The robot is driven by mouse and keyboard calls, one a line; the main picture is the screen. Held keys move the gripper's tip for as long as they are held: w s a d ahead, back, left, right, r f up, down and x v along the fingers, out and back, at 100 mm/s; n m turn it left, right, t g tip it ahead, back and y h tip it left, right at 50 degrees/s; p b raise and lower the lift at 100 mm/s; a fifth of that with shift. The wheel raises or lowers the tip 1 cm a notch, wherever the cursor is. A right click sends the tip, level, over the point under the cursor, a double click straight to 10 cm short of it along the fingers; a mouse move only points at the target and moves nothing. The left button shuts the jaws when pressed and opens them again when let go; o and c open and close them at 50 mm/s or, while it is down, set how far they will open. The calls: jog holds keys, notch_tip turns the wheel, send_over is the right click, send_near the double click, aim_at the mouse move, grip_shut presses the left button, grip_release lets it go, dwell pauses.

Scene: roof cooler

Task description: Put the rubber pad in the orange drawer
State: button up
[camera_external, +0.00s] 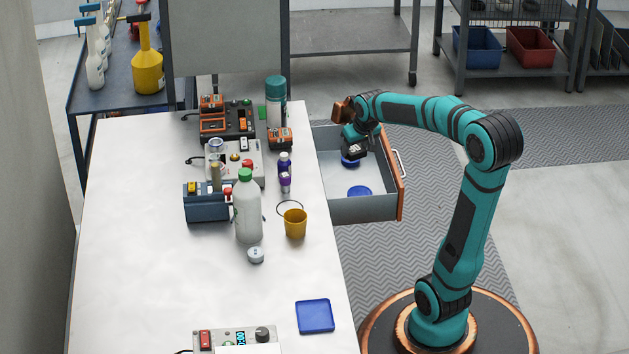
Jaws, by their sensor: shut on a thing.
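The orange drawer (365,210) is pulled out from the right side of the white table, with an orange front edge, grey walls and a pale floor. My gripper (353,153) points down inside the drawer's outline, toward its far part. It is shut on a small dark blue round thing, seemingly the rubber pad (349,162), which is partly hidden by the fingers. I cannot tell whether the pad touches the drawer floor. A second blue round disc (359,191) lies on the drawer floor, nearer the camera.
A bottle with a green cap (248,211), a yellow cup (295,224) and several devices stand on the white table (130,245). A flat blue square (314,316) lies near its front right. The drawer's right handle (399,163) sticks out toward my arm.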

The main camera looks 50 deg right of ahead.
aim_at(363, 151)
jog(key=shift+f, duration=5.05)
jog(key=shift+f, duration=0.15)
jog(key=o, duration=1)
jog(key=shift+o, duration=0.2)
jog(key=v, duration=1.2)
jog(key=shift+s, duration=0.1)
jog(key=shift+r, duration=0.25)
